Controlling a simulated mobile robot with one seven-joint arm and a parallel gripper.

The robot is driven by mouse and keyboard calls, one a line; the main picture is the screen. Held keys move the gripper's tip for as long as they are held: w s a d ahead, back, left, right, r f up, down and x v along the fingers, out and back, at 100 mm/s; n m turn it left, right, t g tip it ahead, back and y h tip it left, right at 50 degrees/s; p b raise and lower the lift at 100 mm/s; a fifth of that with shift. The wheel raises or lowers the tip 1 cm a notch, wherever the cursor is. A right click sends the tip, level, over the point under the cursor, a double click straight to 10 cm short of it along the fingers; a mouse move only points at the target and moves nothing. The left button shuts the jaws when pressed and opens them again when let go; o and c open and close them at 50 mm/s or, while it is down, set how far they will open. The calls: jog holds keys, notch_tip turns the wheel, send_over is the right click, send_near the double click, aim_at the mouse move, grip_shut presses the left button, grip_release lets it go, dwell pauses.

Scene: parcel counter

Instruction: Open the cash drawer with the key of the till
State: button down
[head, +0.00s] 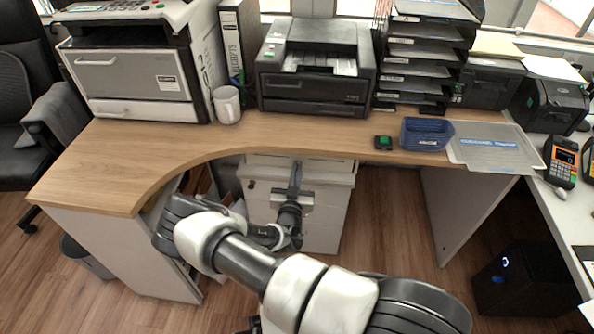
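My gripper (292,178) is below the counter's front edge, before a white drawer cabinet (325,222) under the desk. I see it from behind and its fingertips are hard to make out, so whether it is open or shut does not show. A small dark lock-like spot (251,184) is on the upper left of the cabinet front. I cannot pick out a cash drawer or till for certain. A machine with a keypad (128,72) and a silver front panel stands at the left of the counter. A small black box with a green top (383,143) lies on the counter.
The wooden counter (180,148) curves above my arm. On it are a black printer (316,68), white mug (227,104), stacked trays (424,60) and blue basket (426,135). A card terminal (561,163) is at right. A black computer tower (524,279) stands on the floor.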

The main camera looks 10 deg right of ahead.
jog(key=shift+s+d+f+m+b, duration=0.1)
jog(key=shift+m+b, duration=0.15)
jog(key=shift+m, duration=1.5)
jog(key=shift+d+f+m+b, duration=0.15)
jog(key=shift+m+b, duration=0.1)
jog(key=shift+m, duration=1.55)
jog(key=shift+s+d+m+b, duration=0.1)
jog(key=shift+m+b, duration=0.15)
jog(key=shift+m, duration=1.5)
jog(key=shift+w, duration=0.1)
jog(key=c, duration=2)
grip_release()
